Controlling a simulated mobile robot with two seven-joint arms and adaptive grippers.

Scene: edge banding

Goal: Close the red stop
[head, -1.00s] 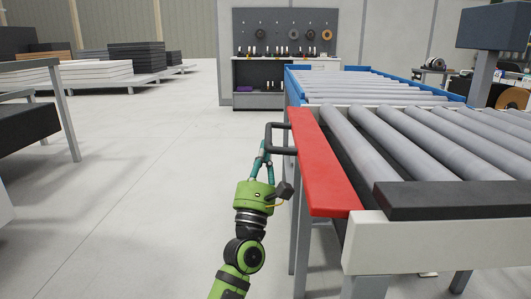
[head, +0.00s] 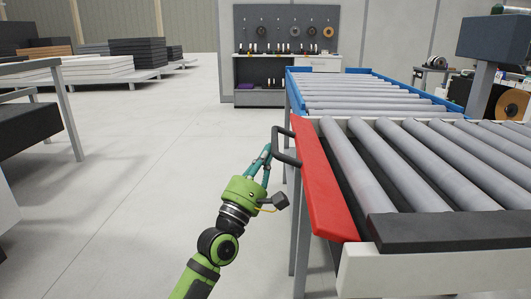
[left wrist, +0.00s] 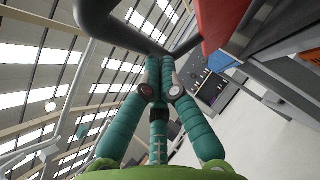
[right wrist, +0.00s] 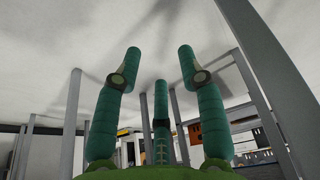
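The red stop (head: 320,190) is a long red plate along the left edge of the roller conveyor. It looks slightly tilted, its outer side raised. Its dark loop handle (head: 276,143) sticks out to the left at the far end. My left gripper (head: 268,148) is at the handle's outer bar. In the left wrist view its fingertips (left wrist: 160,60) are together, with the handle bar (left wrist: 130,42) running across just beyond them; they look to meet the bar without wrapping it. The stop also shows there (left wrist: 222,22). My right gripper (right wrist: 158,62) is open and empty, under grey legs.
Grey rollers (head: 400,160) lie right of the stop, with a black block (head: 440,232) at the near end. A blue-framed conveyor section (head: 370,90) lies beyond. A tool bench (head: 260,97) stands at the back.

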